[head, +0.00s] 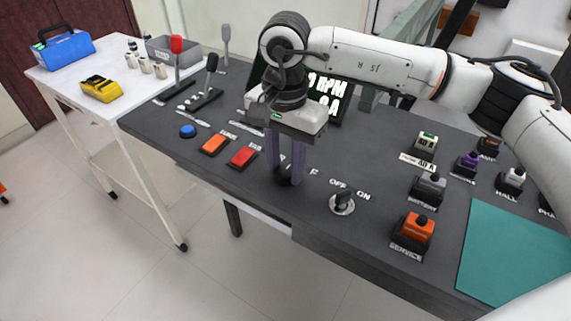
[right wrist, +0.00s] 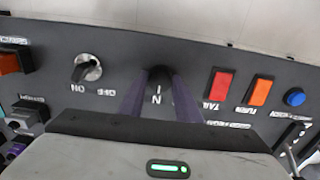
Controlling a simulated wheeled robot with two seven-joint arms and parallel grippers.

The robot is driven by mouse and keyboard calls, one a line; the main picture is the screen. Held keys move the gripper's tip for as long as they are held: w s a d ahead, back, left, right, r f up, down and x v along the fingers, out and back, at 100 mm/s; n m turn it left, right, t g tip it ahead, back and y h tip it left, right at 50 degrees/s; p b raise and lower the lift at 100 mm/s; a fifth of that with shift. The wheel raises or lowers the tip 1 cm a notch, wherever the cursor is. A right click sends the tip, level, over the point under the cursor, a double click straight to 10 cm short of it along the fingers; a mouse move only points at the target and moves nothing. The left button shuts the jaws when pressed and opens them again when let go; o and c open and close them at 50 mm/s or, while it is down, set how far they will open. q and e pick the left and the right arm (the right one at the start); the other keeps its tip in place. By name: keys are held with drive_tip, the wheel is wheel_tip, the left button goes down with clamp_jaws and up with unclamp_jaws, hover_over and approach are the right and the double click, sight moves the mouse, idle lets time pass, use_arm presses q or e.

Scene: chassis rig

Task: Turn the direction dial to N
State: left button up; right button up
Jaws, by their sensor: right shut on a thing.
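The direction dial (head: 281,182) is a small dark knob near the front edge of the grey console. My right gripper (head: 288,178) reaches down from above, its two purple fingers closed on the dial. In the right wrist view the dial (right wrist: 159,74) shows between the fingertips, with an N printed beside it. In the head view an F label shows to its right, and other lettering is partly hidden by the fingers. Which mark the dial points to I cannot tell. My left gripper is not in view.
An OFF/ON rotary switch (head: 342,203) stands just right of the dial. Red (head: 243,157) and orange (head: 214,145) buttons lie to its left, and a blue button (head: 187,131) is farther left. Levers and a lit display stand behind. Several labelled connector blocks and a teal mat (head: 515,255) lie at the right.

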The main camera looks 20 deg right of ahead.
sight(285, 170)
drive_tip(key=shift+r, duration=0.1)
drive_tip(key=o, duration=1.1)
drive_tip(key=shift+c, duration=0.2)
wheel_tip(285, 170, up, 10)
drive_tip(key=shift+r, duration=0.15)
